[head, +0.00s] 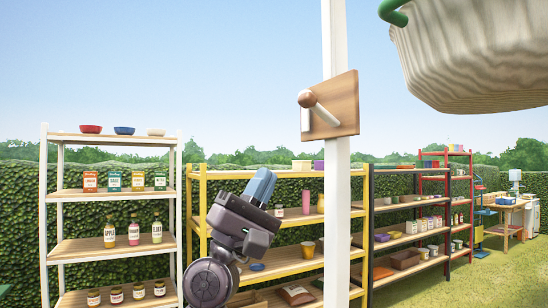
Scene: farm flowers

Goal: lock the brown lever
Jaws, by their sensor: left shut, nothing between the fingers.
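The brown lever's wooden mounting plate (345,105) is fixed to a white post (337,200) at the middle of the head view. A round brown knob (306,98) with a white angled bar (325,115) sits on its front, and a second white piece points down below the knob. My left gripper (262,180) is below and to the left of the lever, apart from it. Its blue-grey fingers point up and are shut with nothing between them. My right gripper is not in view.
A large pale basket (480,50) with a green handle (393,12) hangs at the upper right. Behind stand a white shelf (110,194) with jars and bowls, a yellow shelf (195,215) and a red shelf (460,155). The air left of the lever is clear.

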